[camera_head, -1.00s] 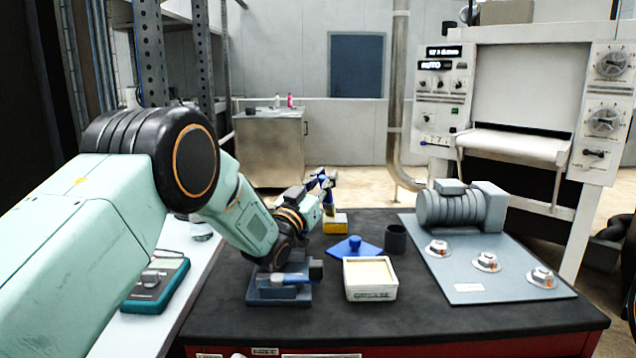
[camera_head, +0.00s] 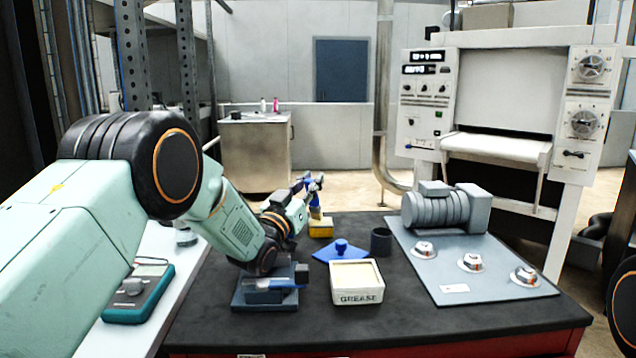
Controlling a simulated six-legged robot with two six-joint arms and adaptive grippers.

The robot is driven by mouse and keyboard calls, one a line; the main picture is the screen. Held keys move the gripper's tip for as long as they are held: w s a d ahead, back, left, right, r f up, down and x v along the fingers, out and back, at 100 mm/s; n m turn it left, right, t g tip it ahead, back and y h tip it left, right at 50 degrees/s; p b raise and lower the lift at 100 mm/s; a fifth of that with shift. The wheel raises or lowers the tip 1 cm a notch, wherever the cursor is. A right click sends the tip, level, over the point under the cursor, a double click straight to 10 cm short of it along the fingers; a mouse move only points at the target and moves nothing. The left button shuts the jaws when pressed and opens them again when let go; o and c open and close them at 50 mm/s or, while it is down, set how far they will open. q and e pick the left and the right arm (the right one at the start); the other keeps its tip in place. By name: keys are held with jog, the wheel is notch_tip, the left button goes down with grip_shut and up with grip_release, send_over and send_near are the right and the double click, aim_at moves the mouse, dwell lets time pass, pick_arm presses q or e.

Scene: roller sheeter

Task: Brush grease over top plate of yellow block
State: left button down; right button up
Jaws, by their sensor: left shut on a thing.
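The yellow block (camera_head: 321,230) sits at the back of the black table, left of centre. My left gripper (camera_head: 314,184) is above it, shut on a blue-handled brush (camera_head: 314,203) that points down. The brush's lower end is at the block's top; whether it touches cannot be told. The white grease tub (camera_head: 357,292), marked GREASE, stands open nearer the front with pale grease inside. Its blue lid (camera_head: 341,251) with a knob lies just behind it. My right gripper is not in view.
A dark cup (camera_head: 381,241) stands right of the lid. A blue-grey fixture (camera_head: 265,297) lies left of the tub, below my left arm. A grey mat (camera_head: 457,264) at the right carries a motor (camera_head: 437,208) and several metal fittings. A teal meter (camera_head: 139,293) lies at the left.

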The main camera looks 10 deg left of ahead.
pick_arm(q)
jog(key=shift+s+a, duration=0.25)
jog(key=shift+a, duration=0.5)
notch_tip(320, 180, up, 6)
jog(key=p, duration=0.4)
notch_tip(320, 180, up, 3)
jog(key=shift+r+p, duration=0.1)
jog(key=shift+p, duration=0.8)
